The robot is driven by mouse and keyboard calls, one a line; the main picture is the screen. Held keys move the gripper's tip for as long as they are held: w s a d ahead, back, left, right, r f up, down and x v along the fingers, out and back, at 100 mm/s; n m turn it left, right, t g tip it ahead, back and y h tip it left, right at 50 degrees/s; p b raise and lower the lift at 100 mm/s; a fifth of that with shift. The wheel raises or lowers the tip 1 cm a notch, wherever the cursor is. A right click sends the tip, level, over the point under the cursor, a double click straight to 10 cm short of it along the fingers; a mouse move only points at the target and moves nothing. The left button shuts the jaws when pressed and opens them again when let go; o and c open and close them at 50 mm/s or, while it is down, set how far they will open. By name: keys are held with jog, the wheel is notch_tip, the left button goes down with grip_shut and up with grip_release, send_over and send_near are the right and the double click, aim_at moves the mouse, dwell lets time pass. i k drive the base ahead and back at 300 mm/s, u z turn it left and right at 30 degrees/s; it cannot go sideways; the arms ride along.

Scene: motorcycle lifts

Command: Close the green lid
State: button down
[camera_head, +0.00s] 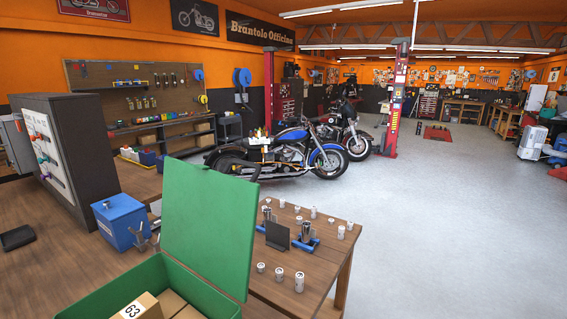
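The green lid (211,228) stands open, close to upright, at the right rear side of a green box (207,299) at the bottom of the view. The lid's broad face is turned toward me. The box is open at the top, and cardboard boxes (146,306) lie inside, one marked 63. The bottom of the box is cut off by the picture edge. I see no part of my gripper that I can make out for sure.
A blue bin (123,222) stands behind the box, with a grey forked object (141,236) in front of it. Cans (299,282), a black panel (277,235) and blue-based holders (306,240) stand on the wooden table right of the lid. Motorcycles (284,153) stand beyond; open floor (450,230) lies right.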

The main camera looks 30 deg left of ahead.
aim_at(209, 216)
jog(key=z, duration=0.05)
jog(key=i, duration=2.15)
jog(key=u, duration=2.8)
